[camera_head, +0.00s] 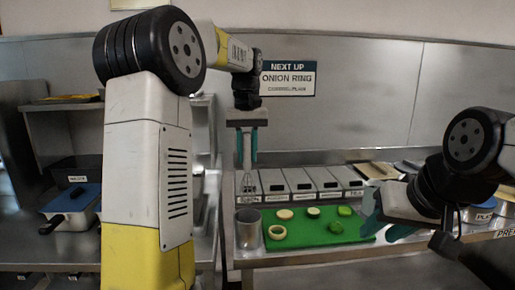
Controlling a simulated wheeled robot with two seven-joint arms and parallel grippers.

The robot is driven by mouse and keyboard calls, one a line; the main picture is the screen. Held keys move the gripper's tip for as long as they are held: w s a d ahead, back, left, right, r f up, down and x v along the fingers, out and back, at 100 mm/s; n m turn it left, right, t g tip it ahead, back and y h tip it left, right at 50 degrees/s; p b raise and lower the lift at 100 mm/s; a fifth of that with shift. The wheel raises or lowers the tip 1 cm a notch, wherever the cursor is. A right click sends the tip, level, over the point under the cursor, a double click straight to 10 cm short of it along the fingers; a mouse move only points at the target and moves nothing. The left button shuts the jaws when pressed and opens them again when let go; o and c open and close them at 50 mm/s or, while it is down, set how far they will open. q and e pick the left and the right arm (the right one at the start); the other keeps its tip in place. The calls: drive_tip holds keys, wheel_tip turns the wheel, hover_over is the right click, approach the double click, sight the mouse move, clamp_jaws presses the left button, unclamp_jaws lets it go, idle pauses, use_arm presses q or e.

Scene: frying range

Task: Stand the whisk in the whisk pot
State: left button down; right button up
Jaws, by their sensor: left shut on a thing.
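My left gripper (247,158) points down and is shut on the whisk (248,182). The whisk hangs upright from the teal fingers, its wire end downward. The grey metal whisk pot (248,229) stands on the counter at the left end of the green board. The whisk's wire end appears above the pot in the picture, apart from its rim; the depth between them is hard to judge. My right gripper (384,218) is at the right, over the board's right end, its teal fingers apart and nothing seen between them.
The green board (325,236) carries several round food pieces, some pale and some green. A row of lidded grey bins (300,182) stands behind it. A blue-lidded pan (72,203) is on the left counter. A wall sign (288,78) reads onion ring.

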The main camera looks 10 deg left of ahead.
sight(248, 204)
use_arm(q)
drive_tip(key=shift+f, duration=6.5)
drive_tip(key=c, duration=1.1)
unclamp_jaws()
